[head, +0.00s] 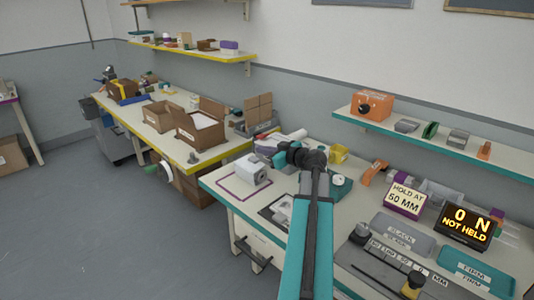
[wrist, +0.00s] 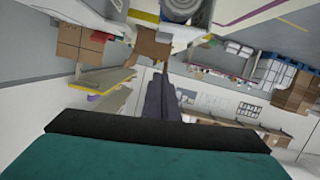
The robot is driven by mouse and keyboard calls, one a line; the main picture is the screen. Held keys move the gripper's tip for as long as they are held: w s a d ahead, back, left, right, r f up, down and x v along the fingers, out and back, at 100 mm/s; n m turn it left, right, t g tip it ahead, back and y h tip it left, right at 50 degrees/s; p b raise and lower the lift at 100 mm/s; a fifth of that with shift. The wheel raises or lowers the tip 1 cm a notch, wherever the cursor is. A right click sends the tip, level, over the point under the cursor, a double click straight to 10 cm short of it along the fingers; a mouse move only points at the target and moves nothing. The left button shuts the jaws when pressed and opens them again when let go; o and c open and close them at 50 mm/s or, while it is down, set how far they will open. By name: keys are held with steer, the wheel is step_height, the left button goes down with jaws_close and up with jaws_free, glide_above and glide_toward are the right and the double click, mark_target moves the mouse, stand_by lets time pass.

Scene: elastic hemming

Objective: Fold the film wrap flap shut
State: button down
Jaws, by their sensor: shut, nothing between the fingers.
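No thing in view is clearly marked as film wrap. An open brown carton (head: 186,133) with a raised flap and a white inside stands on the yellow-edged bench at left. A smaller open brown carton (head: 152,112) stands beside it. I cannot tell whether either holds the film wrap flap. My gripper (head: 285,153) is above the near teal-edged bench, to the right of the cartons and apart from them. In the wrist view my gripper (wrist: 161,84) shows as dark fingers together, with nothing held. My arm hides part of the near bench.
A white-grey machine (head: 252,170) sits on the near bench (head: 218,181). Grey trays (head: 403,235), a "HOLD AT 50 MM" sign (head: 405,198) and a "0 N NOT HELD" display (head: 466,225) are at right. A teal-edged shelf (head: 400,133) hangs above. The floor at left is clear.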

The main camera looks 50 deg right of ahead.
mark_target(259, 163)
steer(key=x, duration=0.4)
step_height(259, 163, down, 3)
steer(key=shift+s+d+r, duration=0.1)
steer(key=shift+d+r, duration=0.05)
steer(key=shift+d+f, duration=0.1)
steer(key=shift+f, duration=0.6)
steer(key=shift+d+p, duration=0.15)
steer(key=shift+p, duration=0.7)
steer(key=shift+d+f+p, duration=0.2)
steer(key=shift+f+p, duration=0.05)
steer(key=shift+p, duration=0.75)
steer(key=p, duration=0.1)
steer(key=m+p, duration=0.1)
steer(key=p, duration=0.1)
steer(key=shift+s+d+f+y, duration=0.1)
steer(key=shift+d+f+y, duration=0.15)
steer(key=shift+y, duration=0.05)
steer(key=shift+f+p, duration=0.1)
steer(key=shift+p, duration=0.25)
